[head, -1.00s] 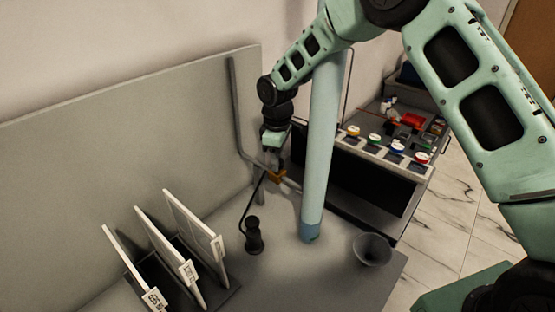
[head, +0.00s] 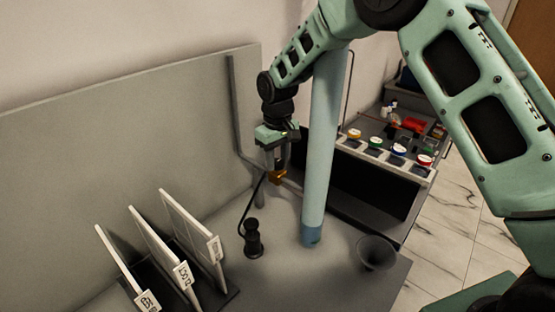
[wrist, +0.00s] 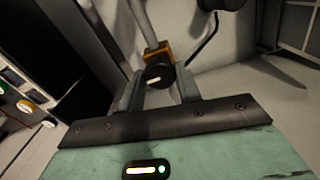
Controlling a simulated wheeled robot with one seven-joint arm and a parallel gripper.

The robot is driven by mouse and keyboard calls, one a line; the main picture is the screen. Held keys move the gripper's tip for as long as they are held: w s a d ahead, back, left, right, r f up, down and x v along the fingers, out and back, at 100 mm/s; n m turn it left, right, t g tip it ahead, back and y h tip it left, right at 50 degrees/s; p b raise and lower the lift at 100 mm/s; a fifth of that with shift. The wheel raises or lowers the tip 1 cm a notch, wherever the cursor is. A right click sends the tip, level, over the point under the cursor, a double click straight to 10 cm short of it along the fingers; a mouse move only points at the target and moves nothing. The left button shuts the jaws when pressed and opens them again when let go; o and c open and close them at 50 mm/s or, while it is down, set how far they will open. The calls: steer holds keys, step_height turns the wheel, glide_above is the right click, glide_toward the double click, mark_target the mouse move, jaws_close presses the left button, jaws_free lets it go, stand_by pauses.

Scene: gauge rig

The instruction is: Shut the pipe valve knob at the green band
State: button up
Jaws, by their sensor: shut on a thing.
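The valve has a brass-orange body (wrist: 157,53) on a grey pipe and a black round knob (wrist: 158,75) with a white mark. The white mark lies tilted across the knob's face. I cannot make out a green band; the fingers and the small view hide the knob's surroundings.
White labelled panels (head: 190,235) stand in a dark rack at the left. A grey funnel-shaped cup (head: 376,252) is at the right front. A bench with coloured round caps (head: 398,150) lies behind right.

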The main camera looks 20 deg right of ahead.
mark_target(277, 162)
steer(key=shift+w+r, duration=0.1)
stand_by(0.3)
steer(key=o, duration=1)
step_height(277, 162, up, 17)
steer(key=b, duration=0.3)
steer(key=shift+r+b, duration=0.15)
steer(key=shift+b, duration=0.2)
